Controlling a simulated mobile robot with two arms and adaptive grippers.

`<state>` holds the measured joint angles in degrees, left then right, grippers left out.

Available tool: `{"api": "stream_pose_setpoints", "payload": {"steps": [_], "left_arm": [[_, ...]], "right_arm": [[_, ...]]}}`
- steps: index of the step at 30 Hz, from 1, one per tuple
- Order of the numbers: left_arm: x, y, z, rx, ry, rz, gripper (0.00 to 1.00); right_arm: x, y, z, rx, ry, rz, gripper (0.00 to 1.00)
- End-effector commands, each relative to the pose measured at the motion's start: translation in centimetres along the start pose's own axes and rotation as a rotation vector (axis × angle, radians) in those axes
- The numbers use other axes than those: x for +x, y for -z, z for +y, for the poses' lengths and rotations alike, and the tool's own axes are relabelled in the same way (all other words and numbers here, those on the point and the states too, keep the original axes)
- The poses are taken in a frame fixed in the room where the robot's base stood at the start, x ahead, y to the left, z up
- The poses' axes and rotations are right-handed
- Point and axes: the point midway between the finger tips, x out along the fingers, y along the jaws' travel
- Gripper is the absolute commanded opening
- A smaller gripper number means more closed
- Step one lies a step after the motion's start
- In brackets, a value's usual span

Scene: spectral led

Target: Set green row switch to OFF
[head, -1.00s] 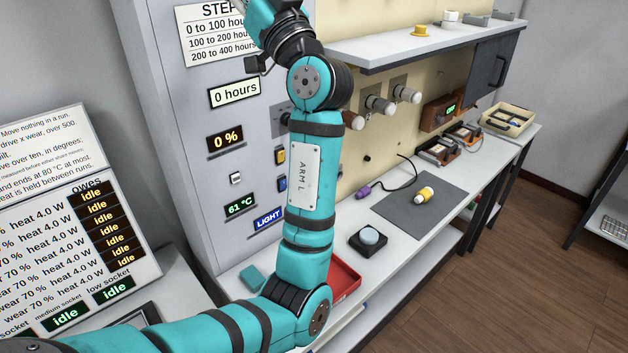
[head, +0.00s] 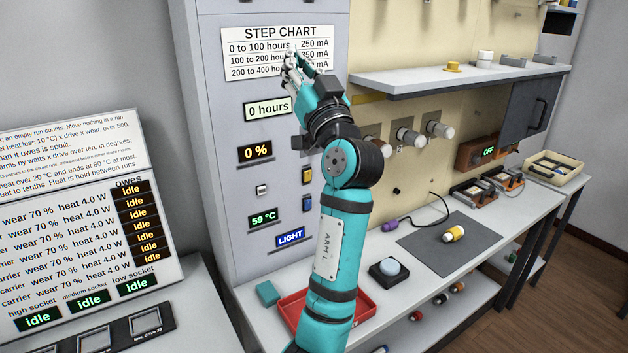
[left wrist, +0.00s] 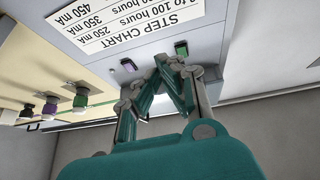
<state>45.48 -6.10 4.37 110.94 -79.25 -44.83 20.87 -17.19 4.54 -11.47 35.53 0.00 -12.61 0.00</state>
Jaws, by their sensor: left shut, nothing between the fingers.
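A small switch with a green face (left wrist: 181,48) shows in the left wrist view, on the grey panel beside the step chart. A second switch with a purple face (left wrist: 128,65) is to its left in that view. Whether either is on or off is too small to tell. My left gripper (head: 291,56) is in front of the step chart (head: 285,48) in the head view. In the left wrist view its fingertips (left wrist: 170,62) are shut and empty, and appear just below the green-faced switch. Contact cannot be told. My right gripper is not in view.
A grey-white shelf (head: 455,76) juts out right of my left arm. Wall knobs (head: 409,137) sit below it. The bench holds a red tray (head: 290,309), a black button box (head: 389,271) and a dark mat (head: 480,243). An idle-status board (head: 75,225) stands at left.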

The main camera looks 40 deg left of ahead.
Motion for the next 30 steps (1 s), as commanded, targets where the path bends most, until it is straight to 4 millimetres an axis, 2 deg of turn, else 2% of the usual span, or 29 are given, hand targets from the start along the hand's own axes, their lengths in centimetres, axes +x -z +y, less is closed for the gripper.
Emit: {"api": "stream_pose_setpoints", "payload": {"steps": [1,15,30], "left_arm": [[-0.5,-1.0,0.4,0.006,-0.016,-0.017,0.0],[-4.4,-9.2,2.8,0.045,-0.162,-0.174,0.0],[-9.7,-17.1,4.4,0.095,-0.316,-0.342,0.0]], "right_arm": [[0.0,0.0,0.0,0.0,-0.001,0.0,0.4],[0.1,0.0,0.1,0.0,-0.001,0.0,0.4],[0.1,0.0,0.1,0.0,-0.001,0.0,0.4]]}}
